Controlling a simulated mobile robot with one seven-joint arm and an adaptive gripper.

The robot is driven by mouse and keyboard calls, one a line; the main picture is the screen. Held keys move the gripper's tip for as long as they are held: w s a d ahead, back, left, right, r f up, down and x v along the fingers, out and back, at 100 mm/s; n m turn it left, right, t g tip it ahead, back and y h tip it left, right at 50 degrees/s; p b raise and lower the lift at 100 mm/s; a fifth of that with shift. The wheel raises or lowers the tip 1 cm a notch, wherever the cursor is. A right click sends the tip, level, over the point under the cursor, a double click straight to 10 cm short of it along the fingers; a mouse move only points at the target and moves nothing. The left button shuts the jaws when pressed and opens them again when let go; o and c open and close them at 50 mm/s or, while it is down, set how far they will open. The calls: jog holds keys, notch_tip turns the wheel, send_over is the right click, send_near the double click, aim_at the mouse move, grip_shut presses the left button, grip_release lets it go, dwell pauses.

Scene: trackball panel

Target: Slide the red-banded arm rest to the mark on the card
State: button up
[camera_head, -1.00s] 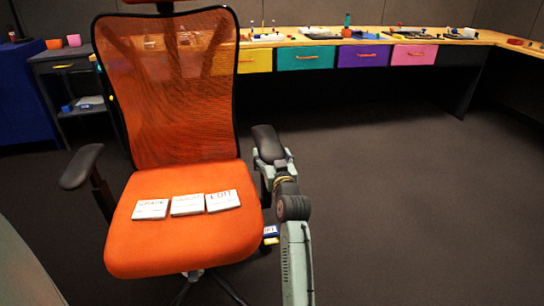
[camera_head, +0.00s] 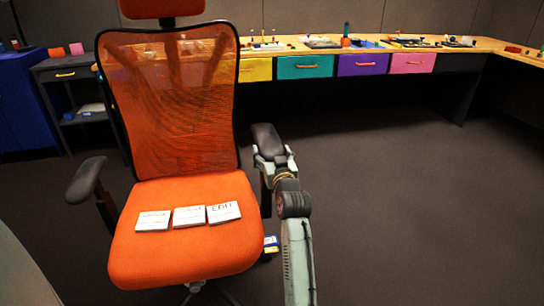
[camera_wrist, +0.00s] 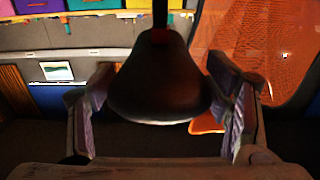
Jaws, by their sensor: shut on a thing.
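The orange chair (camera_head: 185,255) has two dark arm rests. My gripper (camera_head: 270,152) is at the one on the right, and its fingers (camera_wrist: 162,105) lie on both sides of this arm rest's dark pad (camera_wrist: 160,75). The gripper is shut on this arm rest (camera_head: 266,134), whose far end rises from between the fingers in the head view. A dark red strip (camera_wrist: 160,14) shows beyond the pad in the wrist view. Three white cards lie on the seat: a left one (camera_head: 153,220), a middle one (camera_head: 188,216) and a right one (camera_head: 223,212), their print too small to read surely.
The other arm rest (camera_head: 86,180) is on the seat's left. The mesh backrest (camera_head: 170,105) stands behind the seat. A small blue and white item (camera_head: 270,241) is low beside the seat. A long desk (camera_head: 470,47) runs along the back; the floor (camera_head: 400,200) to the right is clear.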

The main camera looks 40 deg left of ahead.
jog(key=o, duration=1.5)
jog(key=shift+r, duration=0.55)
jog(key=shift+o, duration=1)
jog(key=shift+f, duration=0.25)
jog(key=v, duration=1.2)
